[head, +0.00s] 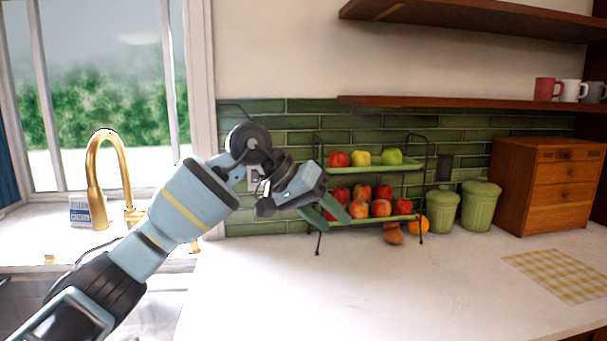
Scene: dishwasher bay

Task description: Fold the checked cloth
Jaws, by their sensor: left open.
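The checked cloth (562,274) is yellow and white. It lies flat and spread out on the white counter at the right, in front of the wooden drawer box. My left gripper (338,213) is raised in front of the two-tier fruit rack, well to the left of the cloth. It is open, and I see nothing held between its fingers. My right gripper is not in view.
The fruit rack (420,166) holds apples and other fruit. Two green canisters (480,205) and a wooden drawer box (550,186) stand along the tiled wall. A gold tap (96,190) rises by the sink at left. The middle of the counter (350,290) is clear.

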